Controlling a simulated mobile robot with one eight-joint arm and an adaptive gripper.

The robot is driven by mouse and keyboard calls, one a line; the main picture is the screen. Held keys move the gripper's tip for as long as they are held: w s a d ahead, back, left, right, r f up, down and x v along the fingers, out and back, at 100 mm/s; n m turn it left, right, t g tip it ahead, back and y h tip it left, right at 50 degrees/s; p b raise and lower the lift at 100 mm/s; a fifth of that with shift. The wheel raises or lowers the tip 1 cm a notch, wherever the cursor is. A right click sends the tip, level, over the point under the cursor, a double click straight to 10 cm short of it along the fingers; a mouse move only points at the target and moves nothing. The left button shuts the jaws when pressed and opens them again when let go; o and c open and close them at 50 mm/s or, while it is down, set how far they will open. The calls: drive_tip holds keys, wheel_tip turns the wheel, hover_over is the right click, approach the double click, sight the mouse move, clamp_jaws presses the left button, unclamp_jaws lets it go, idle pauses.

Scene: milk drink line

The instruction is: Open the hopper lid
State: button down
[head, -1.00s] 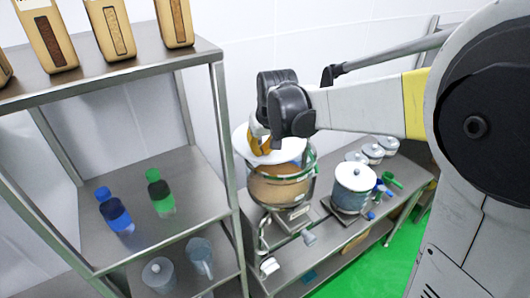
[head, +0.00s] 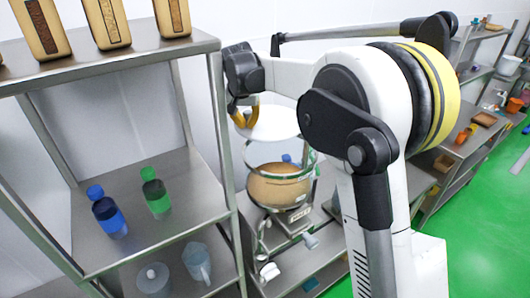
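The hopper (head: 280,188) is a clear round vessel with brown contents, standing on a grey base on the low metal table. Its white round lid (head: 277,123) is raised above the hopper's rim and looks tilted up. My gripper (head: 243,117), with yellow-orange fingers, points down at the left edge of the lid and overlaps it in the picture. Whether the fingers touch or hold the lid cannot be told. My arm hides the area right of the hopper.
Another bench (head: 470,140) with items is at the right. Green floor (head: 480,215) is open there.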

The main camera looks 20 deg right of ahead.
sight(247, 113)
drive_tip(key=shift+w+d, duration=0.25)
drive_tip(key=shift+w, duration=0.5)
drive_tip(key=shift+w+d, duration=0.2)
drive_tip(key=shift+w, duration=0.55)
